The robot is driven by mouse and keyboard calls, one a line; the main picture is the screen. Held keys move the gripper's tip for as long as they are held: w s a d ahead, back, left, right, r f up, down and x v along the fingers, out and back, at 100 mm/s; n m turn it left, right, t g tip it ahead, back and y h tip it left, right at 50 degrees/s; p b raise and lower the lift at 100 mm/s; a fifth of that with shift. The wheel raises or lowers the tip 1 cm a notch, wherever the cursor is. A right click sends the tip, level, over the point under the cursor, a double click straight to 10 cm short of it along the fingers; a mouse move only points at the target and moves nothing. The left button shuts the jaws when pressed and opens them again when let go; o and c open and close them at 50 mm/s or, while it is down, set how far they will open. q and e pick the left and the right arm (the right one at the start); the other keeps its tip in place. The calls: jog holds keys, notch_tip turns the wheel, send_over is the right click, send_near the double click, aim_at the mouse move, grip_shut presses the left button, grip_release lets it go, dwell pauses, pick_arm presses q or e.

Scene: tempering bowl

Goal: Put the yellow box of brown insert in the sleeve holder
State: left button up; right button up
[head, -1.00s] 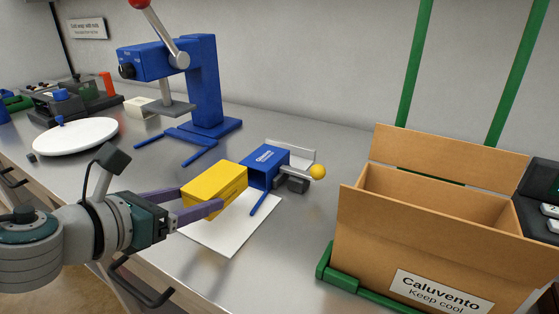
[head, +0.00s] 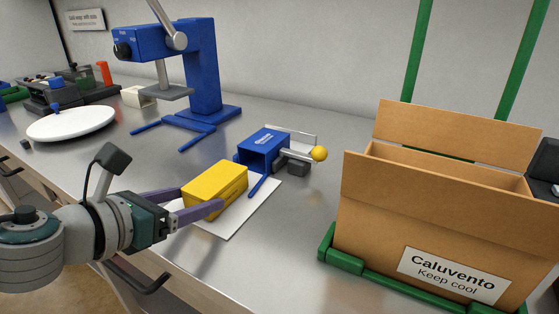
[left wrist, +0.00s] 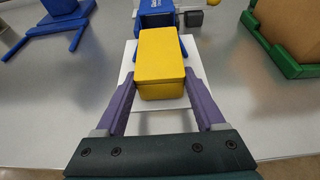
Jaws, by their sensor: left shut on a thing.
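The yellow box (head: 214,189) is held between the fingers of my left gripper (head: 203,200), which is shut on it. It also shows between the purple fingers in the left wrist view (left wrist: 161,68). The box is level, above or on a white sheet (head: 236,222); I cannot tell whether it touches it. No brown insert shows. The blue sleeve holder (head: 262,147) is just beyond the box, its dark open mouth facing it, with a gap between them. It has a blue arm in front and a yellow knob (head: 319,153). My right gripper is not in view.
An open cardboard carton (head: 425,225) stands in a green frame at the right. A blue lever press (head: 203,70) and a white round plate (head: 71,122) stand at the back left. Bare steel bench lies between holder and carton.

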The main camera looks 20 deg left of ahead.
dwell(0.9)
pick_arm(q)
jog(key=o, duration=1.3)
jog(key=v, duration=1)
jog(key=shift+p, duration=0.4)
jog(key=shift+r, duration=0.1)
